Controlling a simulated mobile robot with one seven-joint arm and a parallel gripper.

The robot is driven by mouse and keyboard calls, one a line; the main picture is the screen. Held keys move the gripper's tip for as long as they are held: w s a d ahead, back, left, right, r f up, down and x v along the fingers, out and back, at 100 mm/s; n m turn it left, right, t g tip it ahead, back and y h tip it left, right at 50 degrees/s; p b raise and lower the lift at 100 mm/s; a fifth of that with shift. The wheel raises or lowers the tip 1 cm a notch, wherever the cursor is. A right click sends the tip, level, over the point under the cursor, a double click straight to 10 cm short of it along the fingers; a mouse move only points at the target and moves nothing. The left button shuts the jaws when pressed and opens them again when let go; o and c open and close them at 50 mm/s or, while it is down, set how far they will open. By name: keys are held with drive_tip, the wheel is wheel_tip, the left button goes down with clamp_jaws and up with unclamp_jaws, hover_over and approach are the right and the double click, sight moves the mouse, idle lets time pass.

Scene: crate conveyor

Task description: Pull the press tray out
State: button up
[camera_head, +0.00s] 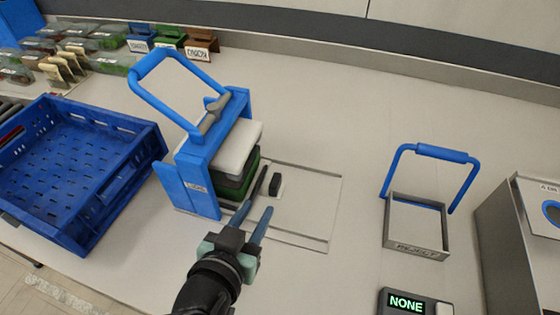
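The press (203,172) is a blue frame with a raised blue lever, standing left of centre. Under its pale top block (236,147) are green and dark layers. A flat pale plate (310,205) with a thin outline lies to its right; I cannot tell whether this is the press tray. A small black block (275,184), possibly a tray handle, and a dark bar stand at the press's right side. My gripper (260,206) is in front of these, its two blue fingers apart with nothing visible between them. Whether the fingers touch the dark bar is unclear.
A blue crate (135,160) is on the left. A metal reject bin (418,249) with a blue handle is on the right, near a display (405,302) reading NONE and a grey box (505,240). Bagged goods (110,64) line the back left. The back middle counter is clear.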

sight(273, 184)
drive_tip(key=x, duration=1.2)
drive_tip(key=shift+w+f, duration=0.1)
drive_tip(key=shift+w, duration=0.05)
drive_tip(key=shift+c, duration=0.3)
clamp_jaws()
idle(0.7)
